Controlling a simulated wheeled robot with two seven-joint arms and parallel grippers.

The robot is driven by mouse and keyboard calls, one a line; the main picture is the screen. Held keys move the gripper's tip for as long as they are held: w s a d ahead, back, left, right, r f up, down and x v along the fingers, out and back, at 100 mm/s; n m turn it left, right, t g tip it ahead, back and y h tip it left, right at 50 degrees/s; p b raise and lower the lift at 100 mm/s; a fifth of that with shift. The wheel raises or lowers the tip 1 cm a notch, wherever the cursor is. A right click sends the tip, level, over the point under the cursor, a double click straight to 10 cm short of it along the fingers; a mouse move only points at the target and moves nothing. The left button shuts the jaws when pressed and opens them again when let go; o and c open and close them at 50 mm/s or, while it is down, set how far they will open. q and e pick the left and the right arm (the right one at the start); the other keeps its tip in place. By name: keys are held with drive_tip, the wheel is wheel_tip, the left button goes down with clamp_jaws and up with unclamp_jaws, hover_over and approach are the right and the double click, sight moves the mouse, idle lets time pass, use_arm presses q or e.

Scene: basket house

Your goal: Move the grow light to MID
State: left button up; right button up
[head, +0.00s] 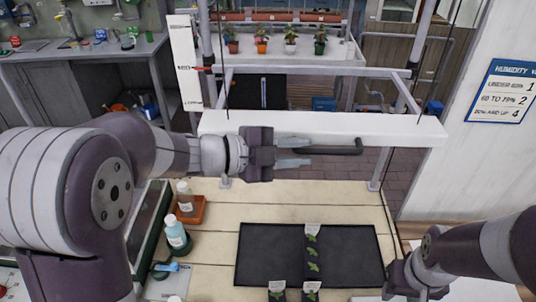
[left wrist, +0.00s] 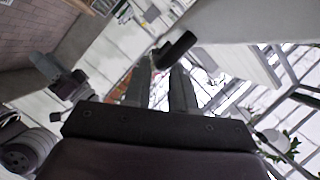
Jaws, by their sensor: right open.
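The grow light (head: 225,124) is a long white bar hung on cords across a metal frame, above the bench. Its dark handle (head: 345,147) sticks out on the near side; the handle also shows in the left wrist view (left wrist: 176,49). My left gripper (head: 308,157) is open at the left part of the handle, its fingers apart. In the left wrist view the handle is just past the fingertips, and contact cannot be told. A white scale board (head: 184,50) stands left of the light, with a red pointer (head: 203,69) by its middle mark. My right gripper (head: 405,284) is open, low at right.
A black tray (head: 262,250) with seedlings lies on the pale bench (head: 225,210). Bottles (head: 176,234) and an orange tray (head: 200,208) stand at its left. A humidity sign (head: 499,91) hangs on the right wall. Potted plants (head: 291,38) stand on a shelf behind.

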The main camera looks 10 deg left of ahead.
use_arm(q)
drive_tip(key=b+v, duration=0.1)
drive_tip(key=v, duration=0.7)
